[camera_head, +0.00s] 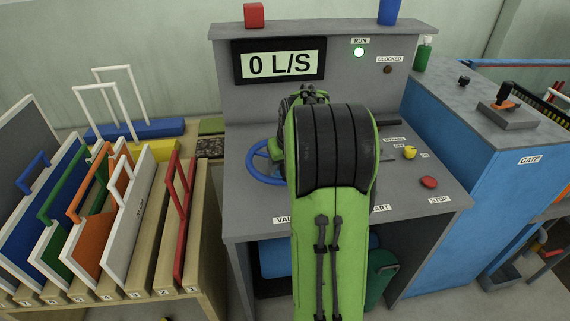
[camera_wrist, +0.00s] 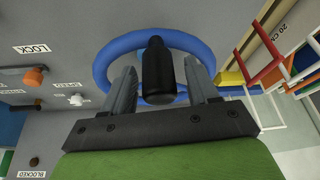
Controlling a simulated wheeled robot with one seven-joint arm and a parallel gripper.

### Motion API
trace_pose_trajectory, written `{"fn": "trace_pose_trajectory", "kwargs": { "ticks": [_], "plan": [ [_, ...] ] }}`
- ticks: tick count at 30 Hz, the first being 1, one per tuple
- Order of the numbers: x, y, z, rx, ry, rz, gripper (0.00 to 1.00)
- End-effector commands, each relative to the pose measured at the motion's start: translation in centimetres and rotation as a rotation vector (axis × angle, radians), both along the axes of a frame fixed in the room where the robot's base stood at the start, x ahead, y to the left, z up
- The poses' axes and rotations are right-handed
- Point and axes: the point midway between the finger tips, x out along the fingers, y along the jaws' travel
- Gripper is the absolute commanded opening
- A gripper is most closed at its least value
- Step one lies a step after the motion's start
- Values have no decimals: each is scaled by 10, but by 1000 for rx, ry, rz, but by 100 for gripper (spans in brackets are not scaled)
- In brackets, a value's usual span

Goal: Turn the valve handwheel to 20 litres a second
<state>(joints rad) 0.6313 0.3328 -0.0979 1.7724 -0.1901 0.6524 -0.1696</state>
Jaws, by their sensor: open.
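The blue valve handwheel (camera_head: 259,166) lies on the grey control desk, and my green and black arm covers most of it in the head view. In the wrist view the blue rim (camera_wrist: 103,60) curves across the top centre, with a black upright knob (camera_wrist: 157,72) in front of it. My gripper (camera_wrist: 162,72) is open, with one finger on each side of the black knob; I cannot tell whether they touch it. My gripper is hidden behind the arm in the head view. The flow display (camera_head: 279,65) reads 0 L/S.
The green RUN lamp (camera_head: 358,52) is lit; the BLOCKED lamp (camera_head: 387,69) is dark. A yellow knob (camera_head: 410,152) and red stop button (camera_head: 428,182) sit right of my arm. A rack of framed panels (camera_head: 127,215) stands left. A blue gate cabinet (camera_head: 450,190) stands right.

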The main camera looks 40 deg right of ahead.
Motion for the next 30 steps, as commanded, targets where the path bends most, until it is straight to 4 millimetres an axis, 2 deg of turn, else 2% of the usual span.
{"fn": "trace_pose_trajectory", "kwargs": {
  "ticks": [1, 2, 12, 22, 30],
  "plan": [
    [0, 0, 0, 0, 0, 0, 56],
    [0, 0, 0, 0, 0, 0, 51],
    [0, 0, 1, 0, 0, 0, 0],
    [1, 2, 1, 0, 1, -17, 0],
    [8, 11, 1, 0, 1, -137, 0]
  ]
}}
